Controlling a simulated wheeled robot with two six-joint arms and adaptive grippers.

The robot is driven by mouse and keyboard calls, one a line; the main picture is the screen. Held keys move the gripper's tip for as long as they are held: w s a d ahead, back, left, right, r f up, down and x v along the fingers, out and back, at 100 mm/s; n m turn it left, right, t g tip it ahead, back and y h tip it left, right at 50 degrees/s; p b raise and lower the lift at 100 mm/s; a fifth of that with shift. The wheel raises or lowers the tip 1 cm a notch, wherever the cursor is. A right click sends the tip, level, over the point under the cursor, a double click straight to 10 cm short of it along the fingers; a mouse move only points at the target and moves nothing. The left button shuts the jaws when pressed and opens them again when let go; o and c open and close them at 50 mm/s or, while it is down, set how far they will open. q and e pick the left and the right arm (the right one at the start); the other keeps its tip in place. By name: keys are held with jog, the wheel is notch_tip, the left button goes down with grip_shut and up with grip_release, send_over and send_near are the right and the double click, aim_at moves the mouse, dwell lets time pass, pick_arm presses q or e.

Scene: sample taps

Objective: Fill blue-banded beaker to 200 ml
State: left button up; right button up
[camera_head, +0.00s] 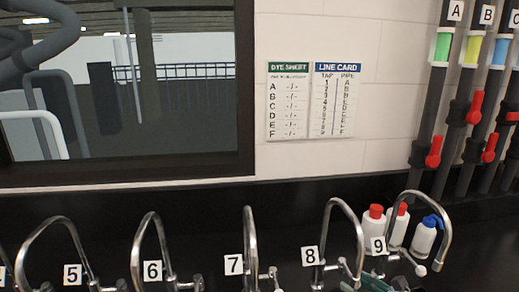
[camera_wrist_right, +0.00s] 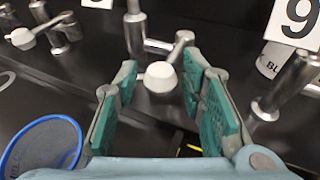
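In the right wrist view, a round blue-rimmed vessel (camera_wrist_right: 45,148), possibly the blue-banded beaker, shows at the lower left; its fill level cannot be read. My right gripper (camera_wrist_right: 160,98) is open, its teal pads on either side of a tap lever's white knob (camera_wrist_right: 160,77), with no clear contact. In the head view its teal fingers (camera_head: 384,284) show at the bottom edge between tap 8 (camera_head: 357,232) and tap 9 (camera_head: 446,232). My left gripper is not in view. The beaker is not visible in the head view.
Taps 5 (camera_head: 76,245), 6 (camera_head: 161,235) and 7 (camera_head: 250,232) stand to the left. White bottles (camera_head: 424,237) with red or blue caps stand behind tap 9. Pipes A, B and C with red valves (camera_head: 434,152) are at right. A dye sheet (camera_head: 288,105) and line card (camera_head: 335,105) hang above.

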jog(key=shift+w+d+f+b, duration=0.2)
jog(key=shift+w+d+b, duration=0.15)
jog(key=shift+d+b, duration=0.25)
jog(key=d+b, duration=0.1)
jog(key=w+d+b, duration=0.1)
jog(key=shift+w+d+r, duration=0.1)
jog(key=shift+w+d, duration=0.1)
jog(key=shift+d, duration=0.2)
dwell(3.3)
